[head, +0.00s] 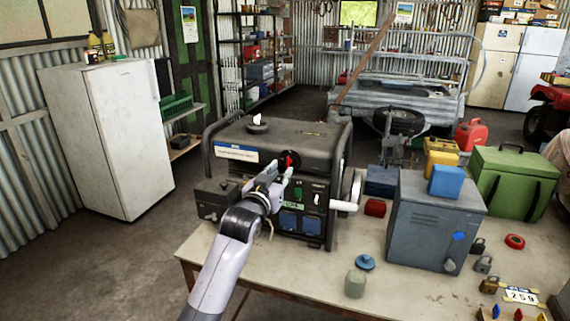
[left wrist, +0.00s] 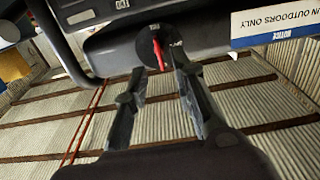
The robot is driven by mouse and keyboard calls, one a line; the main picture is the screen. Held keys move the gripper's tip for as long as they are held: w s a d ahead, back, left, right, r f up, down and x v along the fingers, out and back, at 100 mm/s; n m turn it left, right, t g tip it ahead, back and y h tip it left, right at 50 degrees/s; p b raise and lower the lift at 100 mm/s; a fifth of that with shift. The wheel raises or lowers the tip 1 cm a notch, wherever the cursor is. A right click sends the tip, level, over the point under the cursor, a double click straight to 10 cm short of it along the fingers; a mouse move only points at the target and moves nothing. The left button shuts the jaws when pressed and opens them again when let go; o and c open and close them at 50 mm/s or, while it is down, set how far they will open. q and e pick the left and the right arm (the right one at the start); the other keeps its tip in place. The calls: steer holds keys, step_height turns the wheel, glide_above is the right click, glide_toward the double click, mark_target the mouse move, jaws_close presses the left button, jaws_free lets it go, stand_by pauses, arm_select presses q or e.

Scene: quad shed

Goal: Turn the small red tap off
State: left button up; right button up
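The small red tap (head: 289,160) is a red lever on a black round dial on the front of the dark generator (head: 300,140). In the left wrist view the red lever (left wrist: 158,55) stands nearly upright, tilted slightly, on the dial (left wrist: 152,46) with white lettering around it. My left gripper (head: 279,172) is at the generator's front, just below the tap. In the left wrist view its two fingers (left wrist: 163,74) are apart, with the lever's lower end in line with the gap. I cannot tell whether they touch it. My right gripper is not in view.
The generator stands on a pale bench (head: 300,262). A white crank handle (head: 345,206) sticks out right of its front panel. Small coloured pieces (head: 518,314) lie at the bottom right.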

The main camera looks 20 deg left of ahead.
mark_target(287, 164)
arm_select(q)
steer(key=shift+w+d, duration=0.1)
steer(key=shift+w, duration=2)
steer(key=shift+c, duration=0.6)
jaws_close()
